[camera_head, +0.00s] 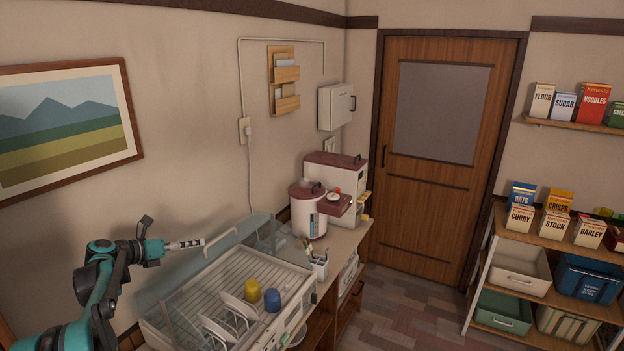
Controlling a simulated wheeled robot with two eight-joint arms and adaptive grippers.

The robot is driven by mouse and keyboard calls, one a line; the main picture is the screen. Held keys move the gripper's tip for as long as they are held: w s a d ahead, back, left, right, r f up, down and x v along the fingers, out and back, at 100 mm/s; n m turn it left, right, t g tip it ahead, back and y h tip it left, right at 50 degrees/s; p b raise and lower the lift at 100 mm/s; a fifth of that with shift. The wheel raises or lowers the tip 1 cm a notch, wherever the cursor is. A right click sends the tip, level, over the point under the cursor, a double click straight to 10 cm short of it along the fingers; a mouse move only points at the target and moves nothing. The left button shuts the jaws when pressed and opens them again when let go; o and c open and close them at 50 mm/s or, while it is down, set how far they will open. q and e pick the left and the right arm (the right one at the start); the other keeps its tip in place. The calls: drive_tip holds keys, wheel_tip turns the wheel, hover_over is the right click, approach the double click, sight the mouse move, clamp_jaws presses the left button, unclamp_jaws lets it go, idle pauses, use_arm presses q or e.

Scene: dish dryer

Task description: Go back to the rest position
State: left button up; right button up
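My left arm comes in at the lower left. Its gripper (187,244) points right, raised in front of the wall and above the left back part of the dish dryer. It is small and seen from the side, so I cannot tell whether its fingers are apart. I see nothing hanging from it. My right gripper is not in view. The dish dryer (205,275) stands open on the counter, with its clear cover at the back. White plates (233,316), a yellow cup (252,291) and a blue cup (272,300) are in its rack.
A rice cooker (308,211) and a white and dark red appliance (345,183) stand at the counter's far end. A utensil holder (320,266) is right of the dryer. A shelf with boxes and bins (523,267) is at right. Floor (410,315) between is clear.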

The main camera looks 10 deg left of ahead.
use_arm(q)
drive_tip(key=s+d+f+m+g+y+b, duration=0.1)
drive_tip(key=s+d+f+m+g+b, duration=0.1)
drive_tip(key=s+d+m, duration=0.7)
drive_tip(key=s+d+f+m+g+y+b, duration=0.2)
drive_tip(key=s+d+m, duration=0.3)
drive_tip(key=d, duration=0.9)
drive_tip(key=s+d+f+m+y+b, duration=0.2)
drive_tip(key=s+d+f+m, duration=0.1)
drive_tip(key=s+f+m, duration=0.4)
drive_tip(key=s+d+f+m+y+b, duration=0.2)
drive_tip(key=s+f+m, duration=0.5)
drive_tip(key=s+m, duration=0.7)
drive_tip(key=shift+s+d+g+b, duration=0.25)
drive_tip(key=shift+d+b, duration=0.2)
drive_tip(key=shift+d, duration=0.7)
